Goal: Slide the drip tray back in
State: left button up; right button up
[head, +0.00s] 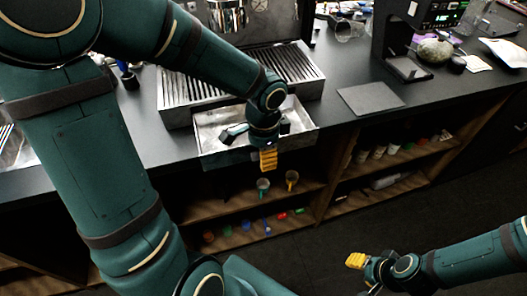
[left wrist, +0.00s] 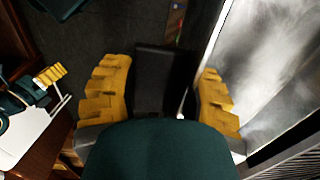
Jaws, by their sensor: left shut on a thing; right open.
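The drip tray (head: 208,121) is a shallow metal pan. It sticks out toward me from under the slatted grille of the brewer, over the counter's front edge. My left gripper (head: 268,159) is at the tray's front, right of its middle. In the left wrist view its yellow fingers (left wrist: 163,98) stand on either side of a black front piece (left wrist: 163,70), shut on it; the tray's shiny inside (left wrist: 265,65) lies to the right. My wrist hides part of the tray's front. My right gripper (head: 357,262) is open and empty, low at the right, away from the tray.
The brewer's slatted grille (head: 185,92) stands behind the tray. A dark mat (head: 371,98) lies on the counter to its right, near a black stand (head: 408,68). Open shelves below hold cups (head: 291,177) and small coloured items. The floor at the right is clear.

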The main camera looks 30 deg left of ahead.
pick_arm(q)
jog(key=shift+f, duration=0.25)
jog(key=o, duration=1.4)
jog(key=shift+c, duration=0.2)
notch_tip(320, 180, up, 12)
jog(key=shift+d, duration=0.1)
